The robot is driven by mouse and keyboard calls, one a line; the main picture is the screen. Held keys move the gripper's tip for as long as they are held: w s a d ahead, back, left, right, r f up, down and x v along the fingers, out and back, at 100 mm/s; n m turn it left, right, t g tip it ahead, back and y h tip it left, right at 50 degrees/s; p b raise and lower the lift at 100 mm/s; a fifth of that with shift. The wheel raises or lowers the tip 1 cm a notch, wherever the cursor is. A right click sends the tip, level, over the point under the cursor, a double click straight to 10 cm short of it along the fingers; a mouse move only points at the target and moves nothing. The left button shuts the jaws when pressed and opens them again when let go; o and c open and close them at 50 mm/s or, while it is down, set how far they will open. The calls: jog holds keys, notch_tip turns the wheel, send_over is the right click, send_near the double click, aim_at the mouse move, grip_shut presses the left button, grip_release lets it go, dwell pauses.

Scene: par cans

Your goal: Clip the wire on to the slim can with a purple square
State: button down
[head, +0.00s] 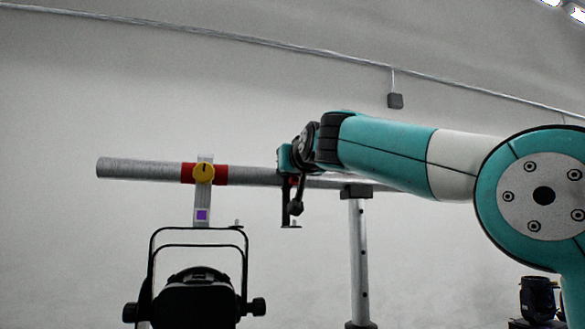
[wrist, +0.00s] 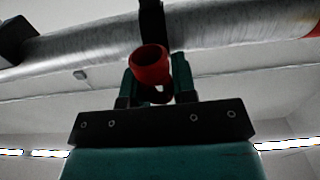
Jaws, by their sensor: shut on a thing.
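The slim can (head: 195,300) is black and hangs by its yoke below the pipe at left in the head view. Its bracket bears a purple square (head: 202,215), below a red band with a yellow knob. My gripper (head: 291,180) is to the right of that bracket, close to the pipe. In the wrist view my gripper (wrist: 155,90) is shut on a red ring-shaped piece (wrist: 150,66). I cannot tell whether this is the wire's clip; no loose wire shows clearly. A dark narrow part (head: 286,207) hangs below my gripper in the head view.
The grey pipe (head: 130,168) runs across at gripper height, on a metal post (head: 358,250) right of my gripper. A black strap (wrist: 152,20) crosses the pipe in the wrist view. Another black fixture (head: 538,298) stands at lower right. Open space lies between bracket and gripper.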

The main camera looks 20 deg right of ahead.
jog(key=shift+f+b, duration=2.65)
jog(key=shift+f, duration=0.3)
jog(key=shift+a, duration=0.15)
jog(key=shift+a+f+p, duration=0.2)
jog(key=shift+a+p, duration=2.05)
jog(key=shift+a, duration=3.65)
jog(key=shift+f+b, duration=0.95)
jog(key=shift+f, duration=0.2)
